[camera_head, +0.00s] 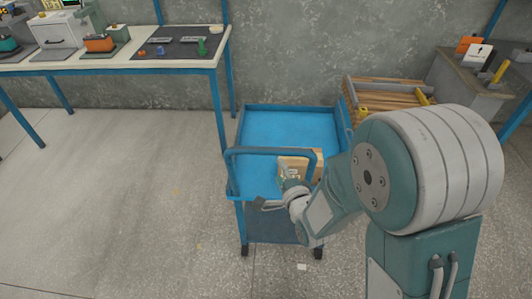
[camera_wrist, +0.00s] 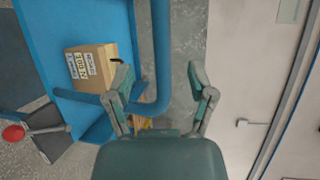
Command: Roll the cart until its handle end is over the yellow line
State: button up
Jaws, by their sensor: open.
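The blue cart (camera_head: 285,124) stands in the middle of the head view, its tray open at the top and a lower shelf beneath. Its tubular handle (camera_head: 270,151) is at the near end. In the wrist view the handle tube (camera_wrist: 160,50) runs down between my gripper's fingers and curves left. My gripper (camera_head: 273,189) is open at the near end of the cart; its two fingers (camera_wrist: 162,80) show apart in the wrist view. Whether they touch the tube, I cannot tell. I see no clear yellow line on the floor.
A cardboard box (camera_head: 297,164) with labels sits on the cart, partly hidden by my arm. A workbench (camera_head: 120,64) stands at the left, close to the cart. A wooden pallet (camera_head: 383,91) and a grey cabinet (camera_head: 460,75) are at the right. The left floor is clear.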

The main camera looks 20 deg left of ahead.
aim_at(269, 154)
jog(key=x, duration=1)
jog(key=shift+w, duration=0.1)
grip_shut()
